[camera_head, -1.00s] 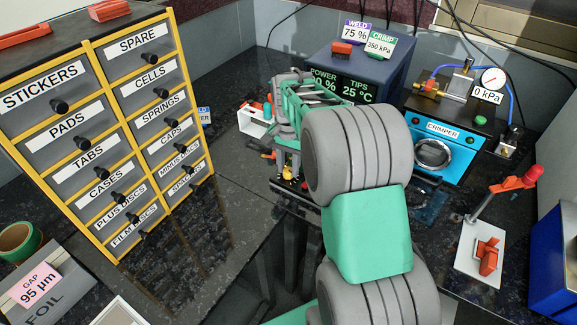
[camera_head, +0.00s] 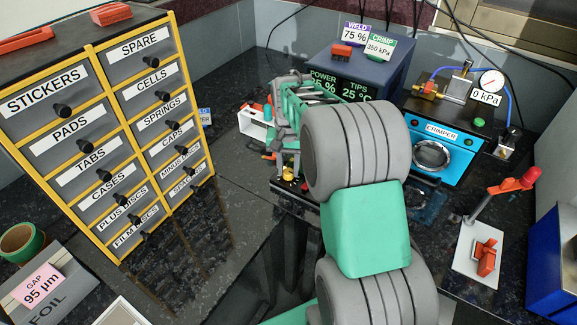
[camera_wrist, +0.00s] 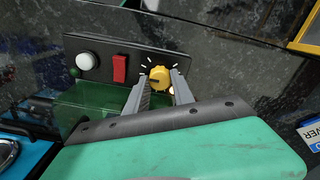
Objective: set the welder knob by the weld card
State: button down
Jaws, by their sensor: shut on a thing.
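The weld card (camera_head: 355,33) stands on top of the blue welder (camera_head: 395,68) at the back and reads 75 %. My gripper (camera_wrist: 161,84) is shut on the knob, one finger on each side. The knob's pointer is hard to make out.
A red switch (camera_wrist: 120,68) and a white button (camera_wrist: 88,61) sit beside the knob on the same panel. The blue crimper (camera_head: 442,145) stands to the right of my arm. The labelled drawer cabinet (camera_head: 105,120) stands at the left.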

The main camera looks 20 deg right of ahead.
aim_at(288, 171)
jog(key=shift+n+p, duration=0.45)
jog(key=shift+n, duration=1.85)
jog(key=c, duration=1.1)
grip_release()
notch_tip(288, 171, up, 8)
jog(key=shift+f, duration=0.1)
